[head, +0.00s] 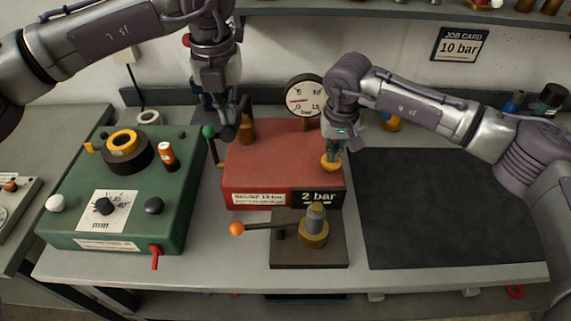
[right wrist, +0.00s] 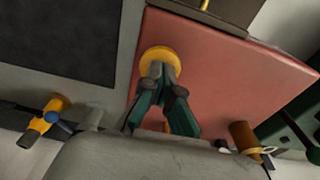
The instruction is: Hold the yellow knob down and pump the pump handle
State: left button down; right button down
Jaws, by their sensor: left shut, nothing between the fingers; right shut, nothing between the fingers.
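The yellow knob (head: 331,162) sits on top of the red box (head: 270,150), near its right edge. My right gripper (head: 334,152) is shut, with its fingertips at the top of the knob; the right wrist view shows them over the yellow knob (right wrist: 160,58), seemingly touching it. My left gripper (head: 224,132) is shut and empty at the red box's left back corner, next to a brown cylinder (head: 247,131) and a green ball (head: 208,131). The ball looks like the end of a handle, but my gripper hides part of it. Contact there cannot be told.
A gauge (head: 304,95) stands behind the box; its front display (head: 318,197) reads 2 bar. A job card (head: 460,45) reads 10 bar. An orange-ended lever (head: 237,229) projects in front. A green unit (head: 125,190) stands left; a dark mat (head: 440,210) lies clear at right.

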pick_arm(q)
jog(key=shift+r, duration=0.2)
jog(key=shift+f, duration=5.05)
notch_tip(320, 180, up, 10)
jog(key=shift+r, duration=0.1)
jog(key=shift+f, duration=5.15)
jog(key=shift+r, duration=5.15)
jog(key=shift+f, duration=0.1)
